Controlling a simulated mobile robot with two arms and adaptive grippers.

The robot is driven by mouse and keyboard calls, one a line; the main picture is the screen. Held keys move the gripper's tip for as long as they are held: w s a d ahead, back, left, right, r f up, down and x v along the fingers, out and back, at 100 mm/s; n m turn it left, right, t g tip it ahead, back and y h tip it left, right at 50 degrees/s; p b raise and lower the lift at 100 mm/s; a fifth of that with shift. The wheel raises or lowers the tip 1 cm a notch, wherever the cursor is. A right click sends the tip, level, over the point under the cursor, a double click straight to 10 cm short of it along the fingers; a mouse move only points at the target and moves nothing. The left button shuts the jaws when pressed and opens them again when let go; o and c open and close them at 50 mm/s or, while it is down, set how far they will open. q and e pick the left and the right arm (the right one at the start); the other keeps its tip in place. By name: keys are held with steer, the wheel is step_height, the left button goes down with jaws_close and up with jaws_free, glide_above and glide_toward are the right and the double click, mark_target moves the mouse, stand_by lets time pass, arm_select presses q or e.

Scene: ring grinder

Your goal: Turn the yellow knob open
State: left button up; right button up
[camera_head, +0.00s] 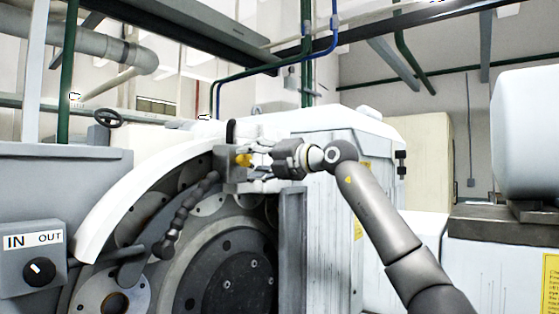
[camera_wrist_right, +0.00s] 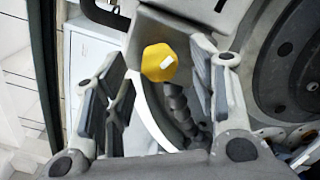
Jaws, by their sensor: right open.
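The yellow knob (camera_head: 244,160) is on a grey block (camera_head: 228,178) at the upper right of the round grinder housing. In the right wrist view the yellow knob (camera_wrist_right: 159,63) is a faceted disc with a pale mark, close ahead of the fingers. My right gripper (camera_head: 262,163) reaches it from the right. In the right wrist view my right gripper (camera_wrist_right: 160,88) is open, with one finger on each side of the knob and visible gaps. I cannot tell how deep the fingertips are relative to the knob. My left gripper is not in view.
A dark segmented hose (camera_head: 185,213) hangs below the block, and it also shows between the fingers in the wrist view (camera_wrist_right: 180,108). A curved white guard (camera_head: 140,185) arcs over the grinder. A grey box with a black IN/OUT dial (camera_head: 39,271) stands at left.

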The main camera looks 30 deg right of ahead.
steer(key=v, duration=0.9)
steer(key=shift+s, duration=0.2)
steer(key=shift+d, duration=0.15)
